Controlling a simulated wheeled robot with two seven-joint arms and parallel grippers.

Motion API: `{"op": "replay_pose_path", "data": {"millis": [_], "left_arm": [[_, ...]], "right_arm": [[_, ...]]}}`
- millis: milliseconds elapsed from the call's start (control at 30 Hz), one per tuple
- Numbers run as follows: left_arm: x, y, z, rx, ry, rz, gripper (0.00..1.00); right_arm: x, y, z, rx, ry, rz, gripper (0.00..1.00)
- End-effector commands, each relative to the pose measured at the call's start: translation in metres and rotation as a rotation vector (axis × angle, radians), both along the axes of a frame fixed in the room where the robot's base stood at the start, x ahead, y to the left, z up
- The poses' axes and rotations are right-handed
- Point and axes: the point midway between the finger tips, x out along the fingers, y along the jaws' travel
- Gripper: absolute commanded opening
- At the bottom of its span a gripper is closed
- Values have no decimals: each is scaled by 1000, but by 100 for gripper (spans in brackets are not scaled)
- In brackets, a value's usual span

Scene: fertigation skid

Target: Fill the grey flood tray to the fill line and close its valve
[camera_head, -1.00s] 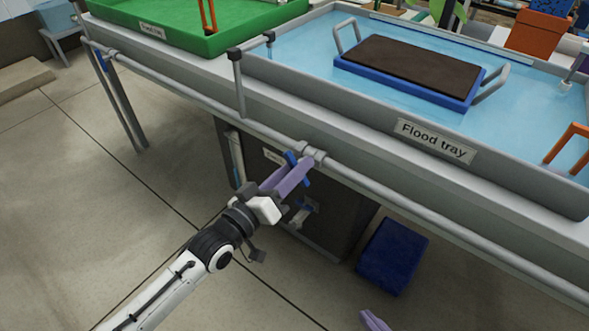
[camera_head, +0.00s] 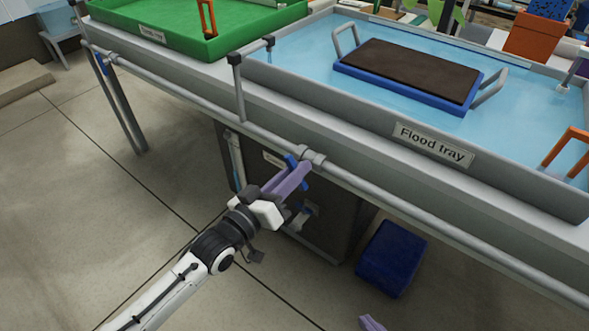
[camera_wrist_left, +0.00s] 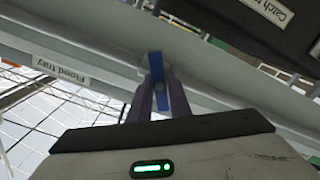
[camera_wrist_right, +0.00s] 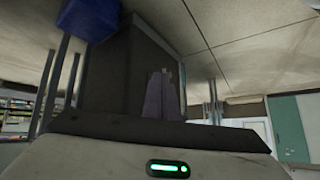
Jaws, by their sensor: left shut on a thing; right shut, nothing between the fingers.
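The grey flood tray (camera_head: 340,104) holds blue water and bears a "Flood tray" label on its front wall. A blue-framed slab with a dark top (camera_head: 409,72) sits in it. A grey pipe with a fitting (camera_head: 311,154) runs along the bench front below the tray. My left gripper (camera_head: 298,172) is shut on the blue valve handle (camera_head: 291,161) at that fitting; the handle also shows between the fingers in the left wrist view (camera_wrist_left: 156,68). My right gripper (camera_wrist_right: 163,95) is shut and empty, low in front of the bench; its fingertips show at the head view's bottom edge (camera_head: 371,322).
A green tray (camera_head: 187,41) stands at the left on the same bench. An upright grey pipe (camera_head: 239,85) rises between the trays. Under the bench are a dark cabinet (camera_head: 335,225) and a blue box (camera_head: 391,258).

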Motion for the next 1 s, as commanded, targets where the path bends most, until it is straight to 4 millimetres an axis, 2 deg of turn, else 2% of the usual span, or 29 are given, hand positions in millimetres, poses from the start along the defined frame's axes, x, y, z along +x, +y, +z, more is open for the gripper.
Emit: {"op": "replay_pose_path", "data": {"millis": [600,1000], "left_arm": [[-1,-2,1,362,-262,-1,0],[-2,-2,0,454,-330,0,0]], "right_arm": [[1,-3,11,-24,13,10,0],[1,-3,13,-26,12,9,0]]}}
